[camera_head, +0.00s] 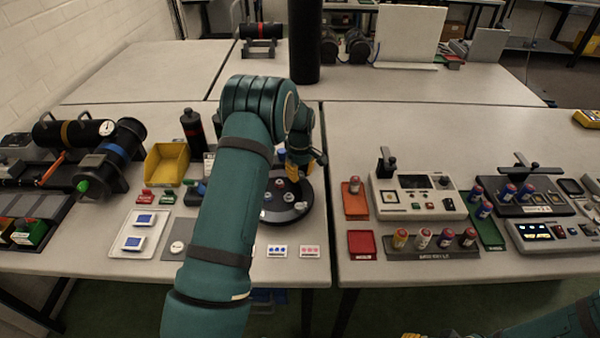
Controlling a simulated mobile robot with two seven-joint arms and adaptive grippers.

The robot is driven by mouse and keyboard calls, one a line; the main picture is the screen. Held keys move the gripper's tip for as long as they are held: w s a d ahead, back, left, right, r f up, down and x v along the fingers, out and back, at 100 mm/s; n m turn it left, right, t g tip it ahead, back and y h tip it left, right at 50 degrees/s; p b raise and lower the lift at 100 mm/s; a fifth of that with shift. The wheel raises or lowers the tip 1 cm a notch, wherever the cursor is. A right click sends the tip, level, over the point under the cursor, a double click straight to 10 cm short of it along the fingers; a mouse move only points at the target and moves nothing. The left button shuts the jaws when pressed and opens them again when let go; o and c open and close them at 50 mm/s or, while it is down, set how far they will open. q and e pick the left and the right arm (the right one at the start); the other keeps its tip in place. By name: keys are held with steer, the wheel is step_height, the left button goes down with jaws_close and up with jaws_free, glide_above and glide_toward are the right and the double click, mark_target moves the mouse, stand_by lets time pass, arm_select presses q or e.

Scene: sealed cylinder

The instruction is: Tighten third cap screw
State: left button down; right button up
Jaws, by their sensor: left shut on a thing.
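A round black fixture (287,213) sits near the front right of the left table, with small light and red screw-like heads on its top. My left arm reaches across it from the front. My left gripper (294,178), with yellow fingers, points down over the back of the fixture. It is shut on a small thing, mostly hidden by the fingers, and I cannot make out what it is. The left part of the fixture is hidden behind my arm. Only a yellow edge of my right gripper (412,335) shows at the bottom, so its jaws cannot be read.
A yellow bin (166,164) and a black bottle (193,131) stand left of my arm. Black cylinders (75,133) lie at the far left. On the right table are a grey device (417,197) and a rack (430,247) of several small bottles. A dark column (304,45) stands behind.

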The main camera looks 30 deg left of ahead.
arm_select(q)
steer(key=m, duration=0.4)
steer(key=shift+m, duration=0.3)
steer(key=m, duration=0.3)
steer(key=shift+m, duration=0.3)
steer(key=m, duration=0.4)
steer(key=shift+m, duration=0.3)
steer(key=m, duration=0.3)
steer(key=shift+m, duration=0.3)
steer(key=m, duration=0.3)
steer(key=shift+m, duration=0.3)
steer(key=m, duration=0.4)
steer(key=shift+w+r+m+p, duration=0.1)
steer(key=shift+m+p, duration=0.2)
steer(key=shift+p, duration=0.1)
steer(key=m, duration=0.4)
steer(key=shift+a+p, duration=0.1)
steer(key=shift+p, duration=0.2)
steer(key=shift+m, duration=1.8)
